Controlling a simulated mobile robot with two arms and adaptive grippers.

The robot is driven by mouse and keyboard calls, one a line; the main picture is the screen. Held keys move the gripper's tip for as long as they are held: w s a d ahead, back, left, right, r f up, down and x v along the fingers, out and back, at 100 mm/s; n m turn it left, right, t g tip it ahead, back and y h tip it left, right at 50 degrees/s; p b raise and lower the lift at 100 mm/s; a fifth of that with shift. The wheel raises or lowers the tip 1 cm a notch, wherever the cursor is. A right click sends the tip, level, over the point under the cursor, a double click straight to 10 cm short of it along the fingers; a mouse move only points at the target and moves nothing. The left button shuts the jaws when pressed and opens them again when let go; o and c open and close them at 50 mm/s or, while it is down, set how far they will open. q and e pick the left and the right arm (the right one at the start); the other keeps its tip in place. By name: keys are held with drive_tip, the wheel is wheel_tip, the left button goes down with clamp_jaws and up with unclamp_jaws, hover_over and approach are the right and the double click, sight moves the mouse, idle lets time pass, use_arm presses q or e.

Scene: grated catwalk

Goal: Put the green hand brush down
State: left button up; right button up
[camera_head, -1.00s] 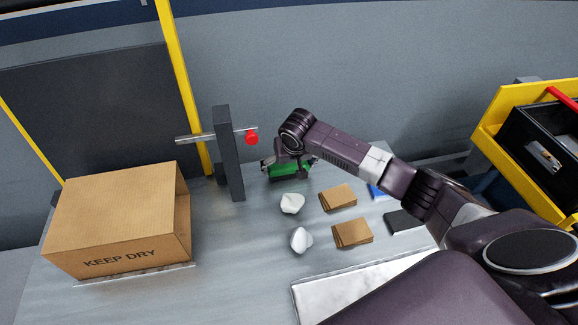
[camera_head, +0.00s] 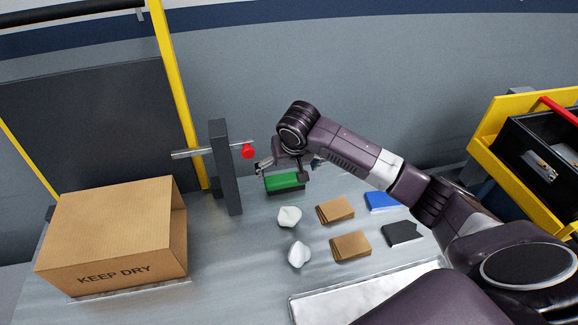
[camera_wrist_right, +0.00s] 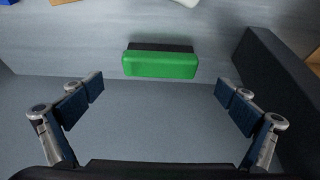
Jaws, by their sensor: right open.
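The green hand brush (camera_head: 284,181) lies on the grey work surface (camera_head: 228,262), just right of the dark upright post. In the right wrist view the brush (camera_wrist_right: 161,64) shows its green body with a dark strip along its far side. My right gripper (camera_head: 288,165) is above and behind the brush in the head view. In the right wrist view the right gripper (camera_wrist_right: 160,92) has its fingers wide apart, with the brush beyond the fingertips and apart from them. My left gripper is in neither view.
A cardboard box (camera_head: 112,232) stands at the left. The dark post (camera_head: 225,168) carries a rod with a red knob (camera_head: 247,151). White lumps (camera_head: 289,217), brown folded pieces (camera_head: 336,209), a blue piece (camera_head: 381,201) and a dark piece (camera_head: 402,233) lie nearby. A yellow-framed bin (camera_head: 483,160) is at right.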

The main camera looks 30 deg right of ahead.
drive_tip(key=shift+v, duration=2.15)
drive_tip(key=shift+f, duration=0.1)
